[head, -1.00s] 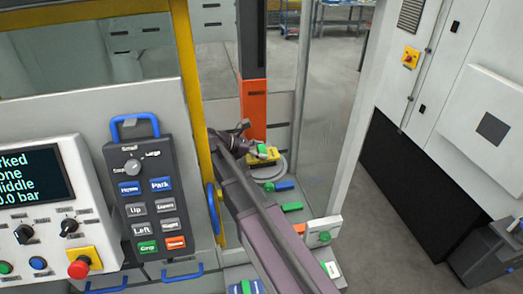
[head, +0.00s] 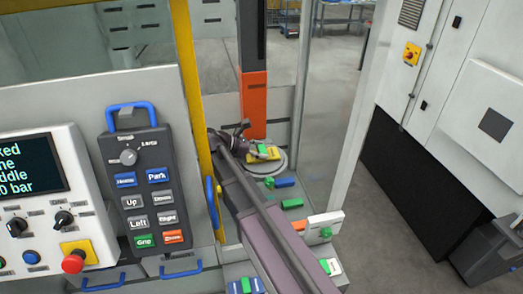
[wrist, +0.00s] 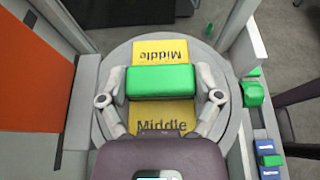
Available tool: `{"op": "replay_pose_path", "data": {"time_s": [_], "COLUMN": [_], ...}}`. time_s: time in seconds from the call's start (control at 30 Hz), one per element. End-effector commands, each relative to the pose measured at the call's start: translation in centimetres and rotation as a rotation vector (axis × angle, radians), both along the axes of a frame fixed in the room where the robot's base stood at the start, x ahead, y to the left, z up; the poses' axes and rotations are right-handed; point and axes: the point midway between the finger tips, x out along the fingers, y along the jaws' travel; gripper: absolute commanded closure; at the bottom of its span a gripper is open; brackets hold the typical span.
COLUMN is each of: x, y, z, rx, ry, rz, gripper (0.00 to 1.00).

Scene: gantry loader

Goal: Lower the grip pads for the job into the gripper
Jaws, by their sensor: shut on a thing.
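My gripper (wrist: 162,97) is shut on a green block (wrist: 163,81), one finger at each end of it. The block lies across the yellow plate (wrist: 160,113), which is lettered "Middle" at both ends, covering its centre. I cannot tell whether the block touches the plate. The plate lies on a round grey disc (wrist: 107,72). In the head view, my gripper (head: 246,143) is beyond the yellow post, with the green block (head: 262,149) and yellow plate (head: 272,154) at the foot of an orange column (head: 254,100).
A grey button pendant (head: 150,190) and a display panel (head: 35,165) stand at the left. Blue pieces (head: 285,182) and green pieces (head: 292,203) sit along the ledge right of my arm. Frame posts (wrist: 250,32) stand close to the disc. Grey floor (head: 390,240) is open at the right.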

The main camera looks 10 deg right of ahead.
Motion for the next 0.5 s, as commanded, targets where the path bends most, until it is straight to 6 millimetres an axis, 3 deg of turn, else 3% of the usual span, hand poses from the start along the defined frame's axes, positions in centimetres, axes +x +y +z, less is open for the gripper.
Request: {"op": "replay_pose_path", "data": {"time_s": [0.2, 0.23, 0.27, 0.5], "x": [0.00, 0.00, 0.00, 0.00], "y": [-0.02, -0.02, -0.02, -0.01], "z": [0.04, 0.04, 0.04, 0.03], "rx": [-0.001, -0.001, -0.001, 0.000], "ry": [0.000, 0.000, 0.000, 0.000], "rz": [0.000, 0.000, 0.000, 0.000], "gripper": [0.79, 0.12, 0.03, 0.00]}}
